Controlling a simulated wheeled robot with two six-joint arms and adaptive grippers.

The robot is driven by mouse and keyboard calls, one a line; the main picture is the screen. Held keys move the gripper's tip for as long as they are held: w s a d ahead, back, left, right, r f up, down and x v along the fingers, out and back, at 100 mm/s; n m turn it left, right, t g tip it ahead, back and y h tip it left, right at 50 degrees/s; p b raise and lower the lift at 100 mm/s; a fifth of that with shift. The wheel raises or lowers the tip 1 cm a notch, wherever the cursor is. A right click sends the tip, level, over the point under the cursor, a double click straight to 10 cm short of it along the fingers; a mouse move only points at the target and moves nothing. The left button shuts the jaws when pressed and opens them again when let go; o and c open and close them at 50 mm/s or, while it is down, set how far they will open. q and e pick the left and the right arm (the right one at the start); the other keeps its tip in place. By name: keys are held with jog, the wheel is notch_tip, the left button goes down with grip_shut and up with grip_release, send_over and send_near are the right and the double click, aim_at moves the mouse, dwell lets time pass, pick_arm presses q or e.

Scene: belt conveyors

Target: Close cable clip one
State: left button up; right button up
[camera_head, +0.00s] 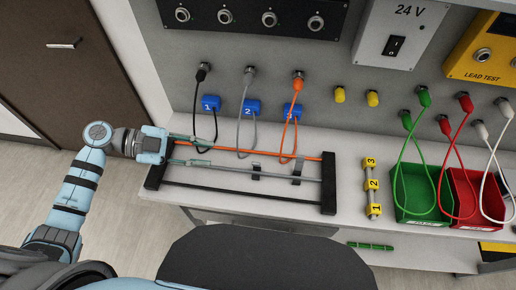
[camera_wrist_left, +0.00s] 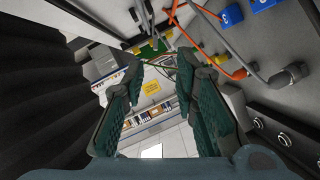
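Blue cable clip one (camera_head: 211,103), marked 1, is on the grey back panel. The black cable (camera_head: 201,88) runs down from a socket to it and on below. Whether the clip is open or shut is too small to tell. Blue clips two (camera_head: 252,106) and three (camera_head: 291,111) are to its right, with the grey and orange cables. My left gripper (camera_head: 210,152) is open and empty, below clip one and over the left part of the rack. In the left wrist view its fingers (camera_wrist_left: 160,75) are apart, and blue clips (camera_wrist_left: 231,14) show at the top right. My right gripper is not in view.
A rack with black end blocks (camera_head: 329,184) carries orange, grey and black lines along the bench. Two small dark brackets (camera_head: 296,180) stand by it. Yellow numbered blocks (camera_head: 372,184), a green bin (camera_head: 424,205) and a red bin (camera_head: 462,207) are to the right.

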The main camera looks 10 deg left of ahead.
aim_at(254, 164)
pick_arm(q)
jog(key=d, duration=0.3)
jog(key=d+f, duration=0.1)
jog(key=d, duration=0.5)
jog(key=shift+s+d+f+p, duration=0.2)
jog(key=shift+f+p, duration=0.1)
jog(key=shift+f, duration=0.1)
jog(key=d, duration=0.1)
jog(key=w+d+f, duration=0.2)
jog(key=d, duration=0.1)
jog(key=shift+f, duration=0.1)
jog(key=shift+s, duration=0.3)
jog(key=shift+c, duration=0.4)
grip_shut()
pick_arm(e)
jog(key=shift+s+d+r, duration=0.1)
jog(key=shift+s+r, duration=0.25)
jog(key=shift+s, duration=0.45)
